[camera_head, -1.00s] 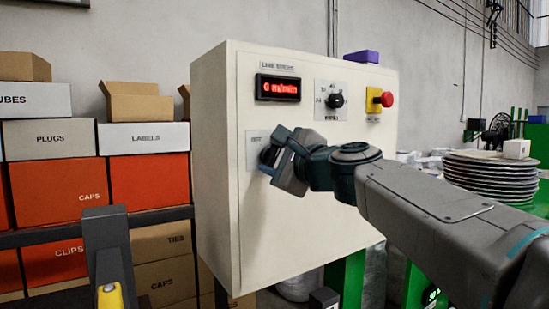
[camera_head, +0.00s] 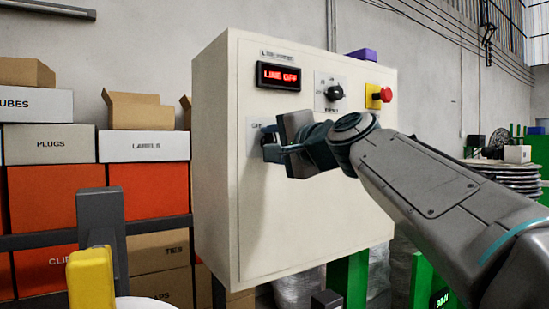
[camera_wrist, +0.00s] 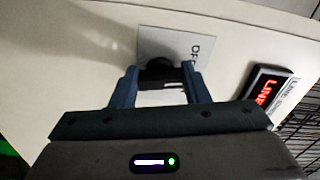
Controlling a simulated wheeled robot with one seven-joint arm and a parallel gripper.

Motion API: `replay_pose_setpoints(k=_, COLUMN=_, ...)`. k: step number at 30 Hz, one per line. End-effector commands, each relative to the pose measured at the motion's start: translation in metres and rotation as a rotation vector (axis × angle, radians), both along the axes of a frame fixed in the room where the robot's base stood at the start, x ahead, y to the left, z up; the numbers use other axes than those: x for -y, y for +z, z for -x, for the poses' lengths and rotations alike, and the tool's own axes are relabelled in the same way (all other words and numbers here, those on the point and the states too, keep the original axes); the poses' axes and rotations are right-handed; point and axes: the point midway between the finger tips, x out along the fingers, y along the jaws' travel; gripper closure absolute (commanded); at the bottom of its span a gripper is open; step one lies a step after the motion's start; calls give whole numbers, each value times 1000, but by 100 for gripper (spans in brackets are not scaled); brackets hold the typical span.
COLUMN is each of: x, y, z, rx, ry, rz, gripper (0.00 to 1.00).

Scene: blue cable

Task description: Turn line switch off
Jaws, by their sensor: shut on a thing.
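The line switch is a dark rotary knob (camera_wrist: 160,72) on a grey plate marked OFF (camera_wrist: 178,46) on the front of the cream control box (camera_head: 300,210). My gripper (camera_head: 268,146) is at the plate, and its two fingers are shut on the knob from both sides, as the wrist view shows (camera_wrist: 160,84). In the head view the gripper hides most of the knob. The red display (camera_head: 279,76) above it reads LINE OFF.
A second black dial (camera_head: 333,93) and a red button on a yellow base (camera_head: 379,96) sit to the right on the box. Boxes on shelves (camera_head: 148,190) stand at left. A stack of plates (camera_head: 505,177) stands at right.

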Motion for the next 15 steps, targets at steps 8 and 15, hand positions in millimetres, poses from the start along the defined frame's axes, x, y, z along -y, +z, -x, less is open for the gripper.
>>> replay_pose_setpoints(k=8, x=0, y=-4, z=-1, rx=106, ry=1, rz=159, gripper=81)
replay_pose_setpoints(k=15, x=0, y=-3, z=-1, rx=157, ry=2, rz=235, gripper=81)
